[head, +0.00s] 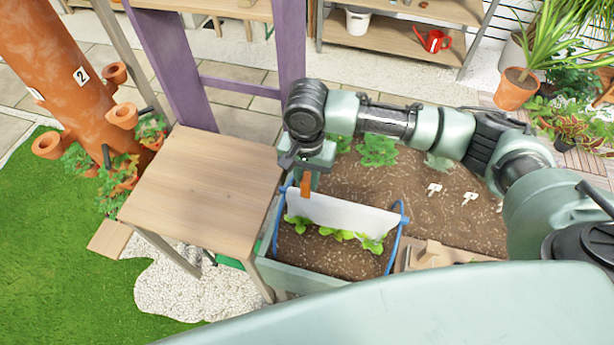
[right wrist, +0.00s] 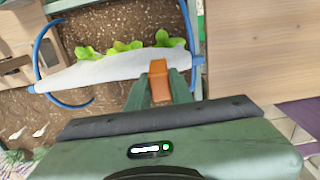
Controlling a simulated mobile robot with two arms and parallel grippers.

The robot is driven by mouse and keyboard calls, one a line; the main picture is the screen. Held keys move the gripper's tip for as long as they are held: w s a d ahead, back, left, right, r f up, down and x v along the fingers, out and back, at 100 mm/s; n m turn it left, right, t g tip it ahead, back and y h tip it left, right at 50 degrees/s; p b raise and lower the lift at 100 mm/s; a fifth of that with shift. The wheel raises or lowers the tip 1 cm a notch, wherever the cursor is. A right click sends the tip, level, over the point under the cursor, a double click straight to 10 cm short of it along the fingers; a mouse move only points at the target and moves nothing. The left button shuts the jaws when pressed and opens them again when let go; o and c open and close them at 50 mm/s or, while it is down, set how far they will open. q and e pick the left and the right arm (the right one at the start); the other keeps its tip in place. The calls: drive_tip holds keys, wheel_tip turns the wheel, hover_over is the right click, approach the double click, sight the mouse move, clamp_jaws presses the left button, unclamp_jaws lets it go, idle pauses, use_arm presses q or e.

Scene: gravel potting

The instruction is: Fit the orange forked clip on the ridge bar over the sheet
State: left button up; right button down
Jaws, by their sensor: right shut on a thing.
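The orange clip (right wrist: 159,82) is between the fingers of my right gripper (right wrist: 158,95), which is shut on it. In the head view the clip (head: 305,187) hangs below the right gripper (head: 306,172), at the left end of the white sheet (head: 345,213). The sheet lies across blue hoops (head: 400,228) over the planter. The ridge bar is hidden under the sheet, apart from what may be its blue ends. The clip's fork and whether it touches the sheet cannot be made out. My left gripper is not in view.
Green seedlings (head: 340,234) grow in the planter (head: 300,279) below the sheet. A wooden table (head: 200,185) stands close on the left. A purple post (head: 290,45) rises behind. Wooden blocks (head: 430,252) lie to the right of the planter.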

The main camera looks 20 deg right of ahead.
drive_tip(key=shift+f, duration=1)
drive_tip(key=c, duration=1.2)
unclamp_jaws()
drive_tip(key=shift+o, duration=0.2)
wheel_tip(320, 180, up, 8)
drive_tip(key=shift+f+b, duration=0.15)
drive_tip(key=shift+b, duration=0.65)
